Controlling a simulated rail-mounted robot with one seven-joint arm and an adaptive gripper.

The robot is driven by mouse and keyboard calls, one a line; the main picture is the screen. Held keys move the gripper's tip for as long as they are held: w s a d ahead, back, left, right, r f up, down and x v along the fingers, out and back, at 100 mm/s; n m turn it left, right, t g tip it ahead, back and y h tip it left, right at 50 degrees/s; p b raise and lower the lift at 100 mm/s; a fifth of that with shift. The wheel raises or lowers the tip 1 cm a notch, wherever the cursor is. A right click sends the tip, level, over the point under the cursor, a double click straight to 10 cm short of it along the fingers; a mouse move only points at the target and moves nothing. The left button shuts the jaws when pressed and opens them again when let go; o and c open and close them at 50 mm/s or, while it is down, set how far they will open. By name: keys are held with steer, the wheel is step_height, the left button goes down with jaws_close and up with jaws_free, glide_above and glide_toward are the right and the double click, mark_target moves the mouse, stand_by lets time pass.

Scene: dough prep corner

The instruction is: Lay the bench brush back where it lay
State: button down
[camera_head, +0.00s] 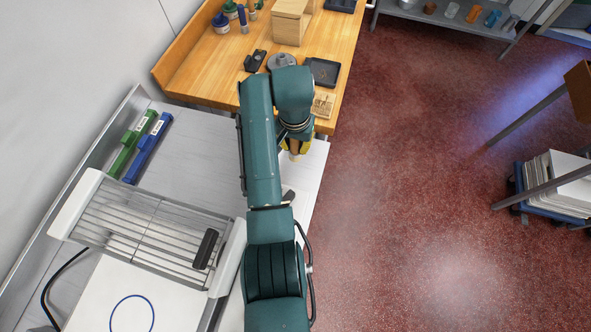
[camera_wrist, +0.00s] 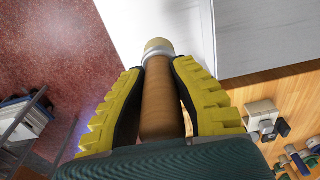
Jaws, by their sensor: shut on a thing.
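The bench brush (camera_wrist: 160,105) has a round wooden handle, a pale metal band and a tan tip. My gripper (camera_wrist: 159,68) has its yellow-ribbed fingers shut on it, one on each side, in the wrist view. In the head view my gripper (camera_head: 296,147) is mostly hidden by my arm, and only a small tan part of the brush (camera_head: 294,156) shows below it. The brush is over the pale bench (camera_head: 312,172), close to the wooden table's near edge. I cannot tell whether it touches the bench.
The wooden table (camera_head: 205,75) holds a black tray (camera_head: 323,71), a wooden box (camera_head: 291,22) and a small wooden block (camera_head: 323,104). A wire rack (camera_head: 150,232) and green (camera_head: 133,143) and blue (camera_head: 148,147) bars lie left of my arm.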

step_height(320, 180, down, 8)
steer(key=shift+s+f+b, duration=0.1)
steer(key=shift+f+b, duration=0.1)
steer(key=shift+b, duration=0.2)
